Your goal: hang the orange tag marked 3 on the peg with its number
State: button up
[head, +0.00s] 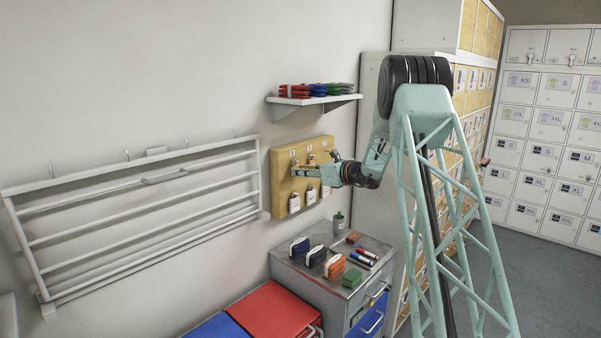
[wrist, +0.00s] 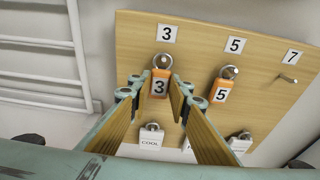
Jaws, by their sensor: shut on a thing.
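The orange tag marked 3 (wrist: 159,84) is upright between the fingers of my gripper (wrist: 160,92), which is shut on it. Its metal ring (wrist: 163,61) shows at the peg spot just under the number 3 label (wrist: 167,33) on the wooden board (wrist: 139,40). The ring covers the peg, and I cannot tell how far it is on. In the head view my gripper (head: 299,171) is at the front of the board (head: 282,193); the tag is too small to make out there.
An orange tag marked 5 (wrist: 221,91) hangs under the 5 label, close right of my gripper. The peg (wrist: 287,78) under the 7 label is bare. White tags (wrist: 151,136) hang lower on the board. A shelf (head: 315,99) is above; a cabinet with small items (head: 331,266) stands below.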

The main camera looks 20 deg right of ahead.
jog(key=o, duration=0.8)
jog(key=shift+o, duration=0.2)
jog(key=shift+s, duration=0.1)
jog(key=v, duration=1.2)
